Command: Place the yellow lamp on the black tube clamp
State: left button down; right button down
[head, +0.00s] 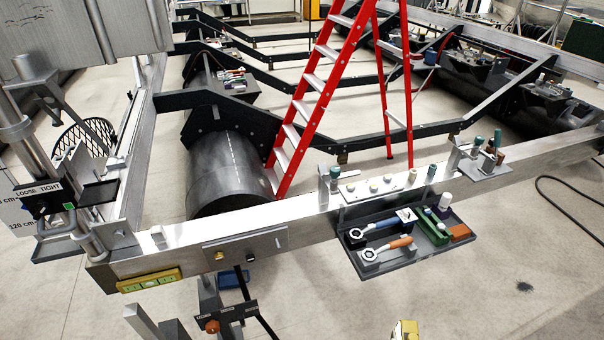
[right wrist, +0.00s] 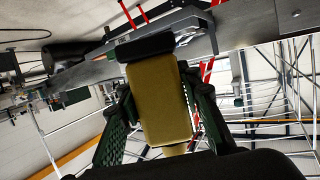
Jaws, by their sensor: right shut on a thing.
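The yellow lamp (right wrist: 160,110) is a boxy yellow body with a black end. My right gripper (right wrist: 163,92) is shut on it, with a dark green finger on each side. In the head view a small yellow part of the lamp (head: 405,330) shows at the bottom edge, and the rest is cut off. A black clamp piece labelled LOOSE TIGHT (head: 36,193) sits on an upright metal tube at the left. Another black bracket with an orange knob (head: 226,318) stands low at bottom centre. I cannot tell which is the tube clamp. My left gripper is out of view.
A silver beam (head: 330,215) crosses the view. A dark tray (head: 405,258) with wrenches hangs on its front. A red ladder (head: 310,90) stands behind, beside a black pontoon float (head: 232,170). A yellow level (head: 150,280) lies at the beam's left. Floor at lower right is mostly clear.

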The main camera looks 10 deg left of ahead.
aim_at(97, 194)
jog(key=u, duration=1.75)
